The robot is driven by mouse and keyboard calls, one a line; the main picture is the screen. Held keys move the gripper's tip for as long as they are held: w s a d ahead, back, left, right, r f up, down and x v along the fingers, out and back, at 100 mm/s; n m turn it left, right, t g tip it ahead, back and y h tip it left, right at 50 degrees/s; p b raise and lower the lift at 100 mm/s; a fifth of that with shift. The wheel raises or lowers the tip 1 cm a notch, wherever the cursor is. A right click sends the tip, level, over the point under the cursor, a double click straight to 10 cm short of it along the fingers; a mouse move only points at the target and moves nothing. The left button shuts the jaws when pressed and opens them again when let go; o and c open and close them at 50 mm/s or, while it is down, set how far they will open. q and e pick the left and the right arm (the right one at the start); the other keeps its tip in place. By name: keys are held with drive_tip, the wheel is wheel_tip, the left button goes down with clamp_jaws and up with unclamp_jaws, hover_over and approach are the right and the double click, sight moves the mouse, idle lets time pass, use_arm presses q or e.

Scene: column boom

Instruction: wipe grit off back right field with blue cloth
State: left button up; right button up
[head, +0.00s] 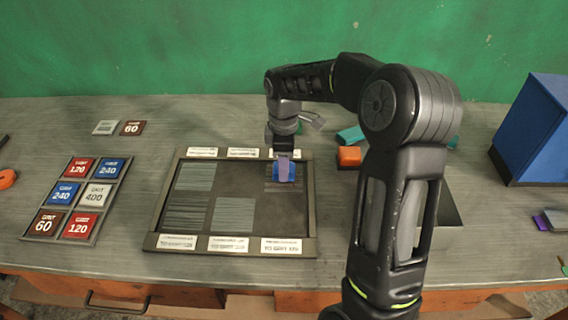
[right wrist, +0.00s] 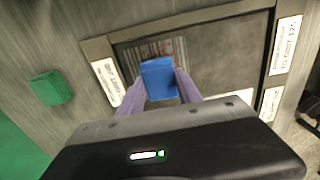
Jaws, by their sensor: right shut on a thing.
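The framed dark board (head: 311,205) lies on the bench left of my right arm, with labels along its front and back edges. My right gripper (head: 284,176) points down over its back right field and is shut on the blue cloth (head: 291,174). In the right wrist view the folded blue cloth (right wrist: 159,79) sits between the two purple fingers, at or just above the board; contact cannot be told. Streaky grey grit (right wrist: 150,50) shows beside the cloth on that field. Other grey striped patches lie on the back left, front left and front middle fields (head: 234,213). My left gripper is not in view.
A rack of grit tiles (head: 69,198) stands left of the board, with two loose tiles (head: 132,128) behind it. An orange block (head: 349,156) and teal pieces lie right of the board. A blue box (head: 540,130) stands at far right. A green block (right wrist: 50,88) shows in the wrist view.

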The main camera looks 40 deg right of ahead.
drive_tip(key=shift+f+b, duration=0.5)
drive_tip(key=shift+f, duration=0.3)
drive_tip(key=shift+w+a+r, duration=0.1)
drive_tip(key=shift+w+a+r, duration=0.1)
drive_tip(key=shift+w+a, duration=0.4)
drive_tip(key=shift+a, duration=0.15)
drive_tip(key=shift+s+d, duration=1.2)
drive_tip(key=shift+d, duration=0.3)
drive_tip(key=shift+a, duration=0.1)
drive_tip(key=shift+w+a+f+p, duration=0.2)
drive_tip(key=shift+w+a+p, duration=0.25)
drive_tip(key=shift+w+a, duration=0.85)
drive_tip(key=shift+s+a, duration=0.1)
drive_tip(key=shift+s, duration=0.1)
